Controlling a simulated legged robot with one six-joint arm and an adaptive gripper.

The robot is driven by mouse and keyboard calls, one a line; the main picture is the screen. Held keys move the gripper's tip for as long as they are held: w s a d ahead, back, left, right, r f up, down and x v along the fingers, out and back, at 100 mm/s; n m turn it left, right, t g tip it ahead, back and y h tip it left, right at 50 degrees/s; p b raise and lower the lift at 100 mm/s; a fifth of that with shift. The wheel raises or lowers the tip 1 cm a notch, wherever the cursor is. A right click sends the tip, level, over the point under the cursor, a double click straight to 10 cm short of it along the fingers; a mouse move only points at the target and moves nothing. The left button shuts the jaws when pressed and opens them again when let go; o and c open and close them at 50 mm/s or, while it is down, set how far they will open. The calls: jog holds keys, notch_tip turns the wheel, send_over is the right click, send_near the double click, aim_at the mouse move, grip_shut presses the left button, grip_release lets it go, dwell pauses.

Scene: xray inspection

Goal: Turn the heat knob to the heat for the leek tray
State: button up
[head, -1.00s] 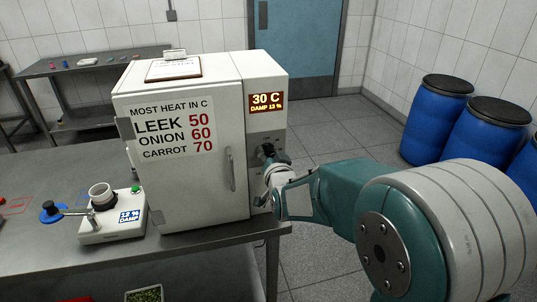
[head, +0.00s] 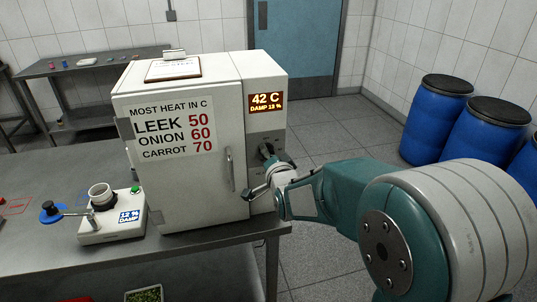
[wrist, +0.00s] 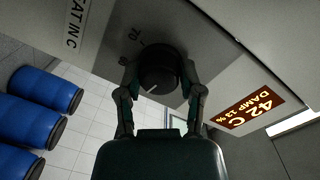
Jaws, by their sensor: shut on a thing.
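The heat knob (wrist: 158,70) is black with a pale pointer line and sits on the grey front panel of the white oven (head: 195,190). My gripper (wrist: 160,78) is shut on the knob, one finger on each side. In the head view my gripper (head: 270,158) mostly hides the knob. The display (head: 266,103) reads 42 C and DAMP 13 %. The chart (head: 172,130) on the door lists leek 50, onion 60 and carrot 70. A tray of green pieces (head: 144,293) shows at the bottom edge; whether it holds leek is not clear.
A damp meter (head: 112,218) with a cup stands on the steel table (head: 200,262) left of the oven. The oven door is shut, with an upright handle (head: 230,169). Blue barrels (head: 437,120) stand at the right wall. A second table (head: 90,68) is at the back.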

jog(key=shift+s+f, duration=0.1)
jog(key=shift+f, duration=0.3)
jog(key=o, duration=1)
jog(key=shift+o, duration=0.8)
jog(key=shift+a, duration=0.1)
jog(key=shift+r, duration=0.2)
jog(key=f+v, duration=0.1)
jog(key=v, duration=1)
jog(key=shift+s+r, duration=0.4)
jog(key=shift+r, duration=0.1)
